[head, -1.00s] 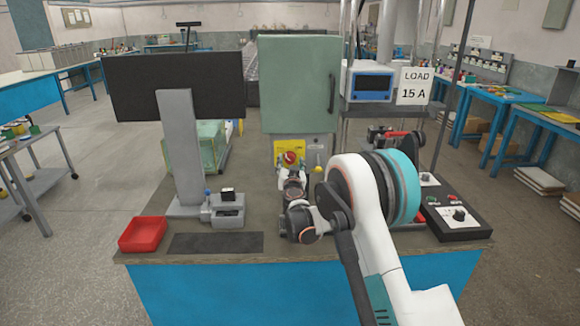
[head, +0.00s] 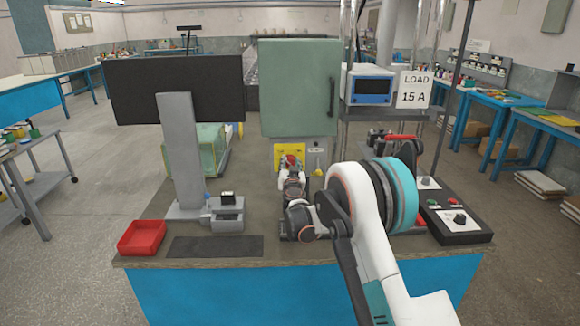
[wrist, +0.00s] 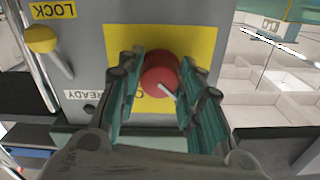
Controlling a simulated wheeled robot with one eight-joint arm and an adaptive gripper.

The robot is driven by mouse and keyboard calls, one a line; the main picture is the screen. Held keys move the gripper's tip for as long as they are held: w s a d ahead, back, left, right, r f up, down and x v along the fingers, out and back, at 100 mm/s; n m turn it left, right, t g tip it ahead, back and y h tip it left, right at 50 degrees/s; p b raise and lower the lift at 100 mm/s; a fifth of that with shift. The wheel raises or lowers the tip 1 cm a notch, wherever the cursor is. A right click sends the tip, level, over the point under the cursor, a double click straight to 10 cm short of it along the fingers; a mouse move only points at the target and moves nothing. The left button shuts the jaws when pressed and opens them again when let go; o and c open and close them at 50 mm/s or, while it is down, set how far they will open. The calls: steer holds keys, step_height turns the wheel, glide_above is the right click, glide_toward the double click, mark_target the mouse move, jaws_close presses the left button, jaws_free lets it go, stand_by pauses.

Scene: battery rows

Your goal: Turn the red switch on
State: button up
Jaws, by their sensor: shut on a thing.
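The red switch (wrist: 160,72) is a round knob with a white mark, on a yellow plate (wrist: 205,42) on a grey panel. In the wrist view it sits between the two fingers of my gripper (wrist: 158,78), which are shut on it from either side. The white mark slants down to the right in that view. In the head view my gripper (head: 290,171) reaches the yellow plate (head: 279,154) below the green cabinet and partly covers the plate and the switch. The lettering on the plate is mostly hidden by the fingers.
A yellow-tipped lever (wrist: 40,38) stands beside the switch, near LOCK and READY labels. A monitor (head: 178,88) and a red tray (head: 142,237) are on the left of the bench. A black control box (head: 456,221) and a LOAD 15 A sign (head: 414,89) are on the right.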

steer(key=shift+m, duration=0.3)
steer(key=m, duration=0.3)
steer(key=shift+m+p, duration=0.35)
steer(key=shift+m, duration=0.05)
steer(key=m, duration=0.4)
steer(key=shift+m, duration=0.3)
steer(key=m, duration=0.4)
steer(key=shift+p, duration=0.4)
steer(key=m, duration=0.4)
steer(key=shift+m, duration=0.3)
steer(key=o, duration=1.1)
steer(key=shift+c, duration=0.2)
steer(key=shift+r, duration=0.1)
steer(key=shift+s, duration=0.1)
